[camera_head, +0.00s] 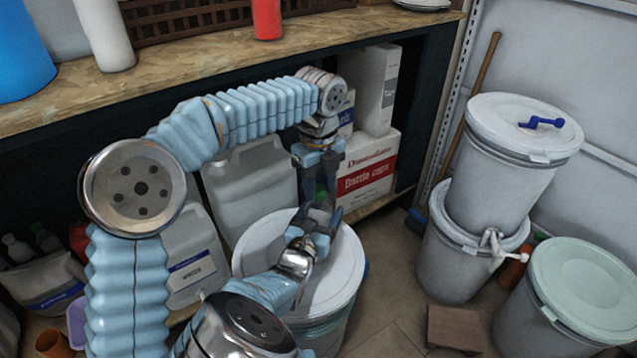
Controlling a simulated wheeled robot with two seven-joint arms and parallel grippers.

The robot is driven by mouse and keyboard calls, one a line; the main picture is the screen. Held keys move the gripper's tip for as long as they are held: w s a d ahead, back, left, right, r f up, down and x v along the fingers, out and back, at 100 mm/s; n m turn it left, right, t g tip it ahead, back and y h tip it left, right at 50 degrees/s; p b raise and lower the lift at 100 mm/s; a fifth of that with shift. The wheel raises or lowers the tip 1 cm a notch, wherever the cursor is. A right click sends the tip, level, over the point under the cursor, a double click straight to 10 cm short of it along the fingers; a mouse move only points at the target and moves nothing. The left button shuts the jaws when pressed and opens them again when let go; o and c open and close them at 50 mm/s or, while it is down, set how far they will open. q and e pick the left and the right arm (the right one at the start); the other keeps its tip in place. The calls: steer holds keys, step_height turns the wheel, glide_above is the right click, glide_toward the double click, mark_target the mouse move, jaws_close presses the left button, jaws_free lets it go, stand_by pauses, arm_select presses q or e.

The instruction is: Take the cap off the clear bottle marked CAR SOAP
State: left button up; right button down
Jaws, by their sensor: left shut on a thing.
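My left gripper (320,196) points down above the front white drum lid, its fingers shut on a small green thing (321,198) that is mostly hidden between them. I cannot tell whether the green thing is the cap or part of the bottle. My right gripper (325,222) reaches in from below, close under the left fingertips; its jaws are too overlapped to read. No clear bottle with a readable CAR SOAP label shows; the grippers cover that spot.
The front drum's white lid (262,240) lies beneath the grippers. Large pale jugs (245,185) and boxes (368,170) stand behind on the low shelf, under a wooden worktop (200,55).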

arm_select(q)
jaws_close()
steer(key=n, duration=0.9)
steer(key=shift+r, duration=0.1)
steer(key=n, duration=1.1)
steer(key=o, duration=0.9)
jaws_free()
steer(key=shift+o, duration=0.2)
